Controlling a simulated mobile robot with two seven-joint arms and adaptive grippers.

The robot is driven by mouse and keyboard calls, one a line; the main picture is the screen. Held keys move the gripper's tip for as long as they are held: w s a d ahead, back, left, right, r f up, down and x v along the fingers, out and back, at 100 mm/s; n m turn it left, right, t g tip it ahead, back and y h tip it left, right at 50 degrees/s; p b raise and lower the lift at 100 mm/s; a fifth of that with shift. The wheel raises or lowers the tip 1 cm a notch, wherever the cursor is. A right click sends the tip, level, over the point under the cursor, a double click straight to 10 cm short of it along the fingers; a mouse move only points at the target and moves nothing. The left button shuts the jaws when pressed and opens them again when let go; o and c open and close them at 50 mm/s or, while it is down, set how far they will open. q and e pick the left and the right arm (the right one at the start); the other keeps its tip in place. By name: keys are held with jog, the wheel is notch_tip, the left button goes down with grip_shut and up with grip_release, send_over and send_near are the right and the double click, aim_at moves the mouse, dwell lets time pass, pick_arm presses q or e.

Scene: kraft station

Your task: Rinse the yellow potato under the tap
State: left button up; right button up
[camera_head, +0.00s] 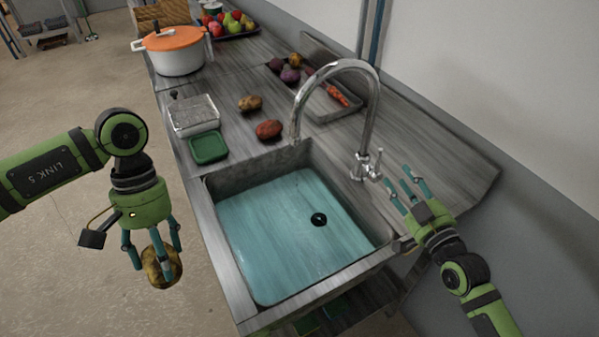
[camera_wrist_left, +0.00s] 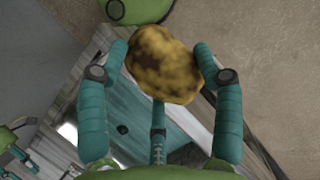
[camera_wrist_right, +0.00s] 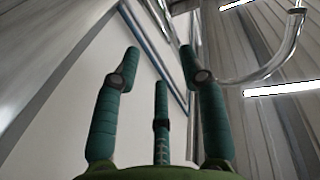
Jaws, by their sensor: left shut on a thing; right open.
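My left gripper (camera_head: 152,255) is shut on the yellow potato (camera_head: 161,268), to the left of the sink and out over the floor. In the left wrist view the potato (camera_wrist_left: 162,65) is mottled yellow and brown, held between the fingertips. The chrome tap (camera_head: 371,115) arches over the back of the sink (camera_head: 232,277), which has a blue-tinted basin and a dark drain.
On the counter behind the sink lie a red potato (camera_head: 269,129) and a brown potato (camera_head: 250,103). A tray (camera_head: 318,106) holds vegetables. An orange-lidded pot (camera_head: 174,55) stands farther back.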

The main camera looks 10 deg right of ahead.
jog(key=shift+s+d, duration=0.15)
jog(key=shift+s, duration=0.9)
